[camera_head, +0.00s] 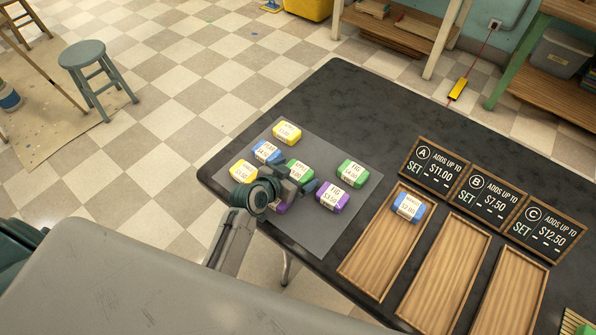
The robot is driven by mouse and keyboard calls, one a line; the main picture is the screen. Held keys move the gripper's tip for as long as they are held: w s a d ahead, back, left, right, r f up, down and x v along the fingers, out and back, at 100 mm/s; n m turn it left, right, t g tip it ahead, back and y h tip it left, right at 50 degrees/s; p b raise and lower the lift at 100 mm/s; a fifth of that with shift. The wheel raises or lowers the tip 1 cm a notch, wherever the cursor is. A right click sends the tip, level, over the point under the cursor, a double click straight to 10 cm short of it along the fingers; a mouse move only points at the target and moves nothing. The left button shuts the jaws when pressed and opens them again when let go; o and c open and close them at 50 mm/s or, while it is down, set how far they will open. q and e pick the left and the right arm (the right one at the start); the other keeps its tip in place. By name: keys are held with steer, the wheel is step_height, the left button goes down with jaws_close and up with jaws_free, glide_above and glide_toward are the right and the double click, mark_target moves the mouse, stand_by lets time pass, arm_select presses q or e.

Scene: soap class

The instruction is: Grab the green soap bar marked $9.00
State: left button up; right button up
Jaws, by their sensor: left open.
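A green soap bar (299,172) lies on the grey mat (318,245), partly hidden by my left gripper (303,181). A second green soap bar (352,173) lies to its right on the mat. Both have white labels, but I cannot read their prices surely. My left gripper is open over the middle of the mat, close to the first green bar; I cannot tell whether it touches it. Part of another green bar (583,330) shows at the bottom right corner. My right gripper is not in view.
Yellow (287,132), blue (266,152) and purple (332,197) bars lie around the gripper, with more partly hidden. To the right are three wooden trays; the left one (363,268) holds a blue bar (408,206). Signs A (435,167), B and C stand behind them.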

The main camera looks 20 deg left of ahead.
arm_select(q)
steer(key=c, duration=1.1)
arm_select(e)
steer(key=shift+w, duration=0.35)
arm_select(q)
steer(key=shift+r, duration=0.15)
